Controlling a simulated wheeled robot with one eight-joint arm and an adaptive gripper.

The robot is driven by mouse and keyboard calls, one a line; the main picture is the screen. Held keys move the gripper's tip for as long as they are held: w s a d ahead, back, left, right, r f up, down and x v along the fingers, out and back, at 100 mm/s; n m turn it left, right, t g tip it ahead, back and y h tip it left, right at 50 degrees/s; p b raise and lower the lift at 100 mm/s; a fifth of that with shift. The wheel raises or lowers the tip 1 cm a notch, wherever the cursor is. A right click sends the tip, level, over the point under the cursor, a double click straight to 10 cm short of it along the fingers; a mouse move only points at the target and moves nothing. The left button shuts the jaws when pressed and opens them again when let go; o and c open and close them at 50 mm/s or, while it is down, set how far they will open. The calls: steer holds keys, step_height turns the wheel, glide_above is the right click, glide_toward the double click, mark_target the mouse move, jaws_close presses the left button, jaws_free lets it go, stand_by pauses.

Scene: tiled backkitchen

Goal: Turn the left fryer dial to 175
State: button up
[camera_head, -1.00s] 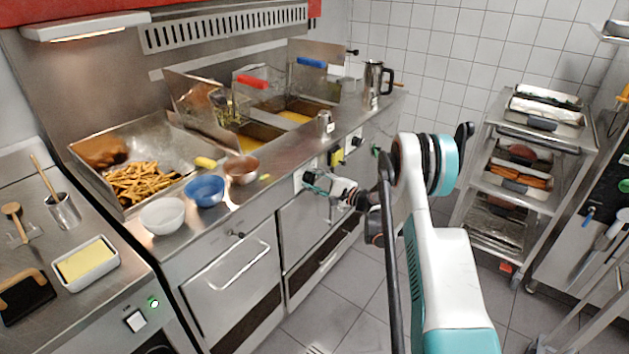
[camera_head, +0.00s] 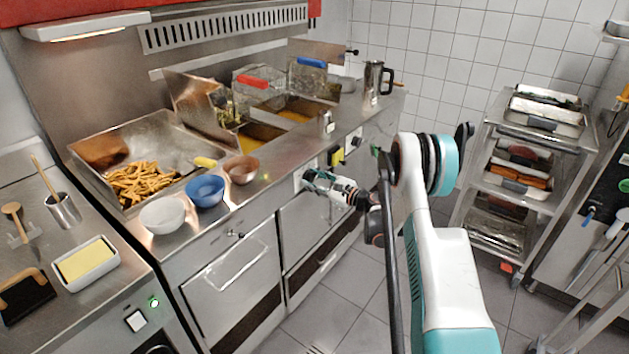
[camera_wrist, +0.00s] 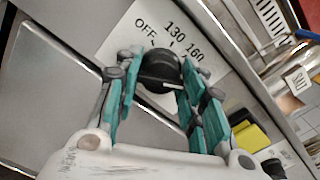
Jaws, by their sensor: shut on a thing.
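The left fryer dial (camera_wrist: 160,68) is a round black knob on a white plate (camera_wrist: 125,28) marked OFF, 130 and 160 in the wrist view. More of the scale is hidden behind the fingers. A short white line shows on the knob's lower right, pointing right in that view. My gripper (camera_wrist: 158,72) is shut on the dial, with one teal finger on each side.
A yellow item (camera_head: 336,157) sits on the panel just right of my gripper, with another black knob (camera_head: 357,141) beyond. Bowls (camera_head: 204,190) stand on the counter edge above. Fryer baskets with red and blue handles (camera_head: 311,62) are behind. The floor before the cabinets is clear.

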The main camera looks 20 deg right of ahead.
stand_by(0.3)
steer(key=o, duration=1.1)
steer(key=shift+d, duration=0.1)
steer(key=v, duration=1.2)
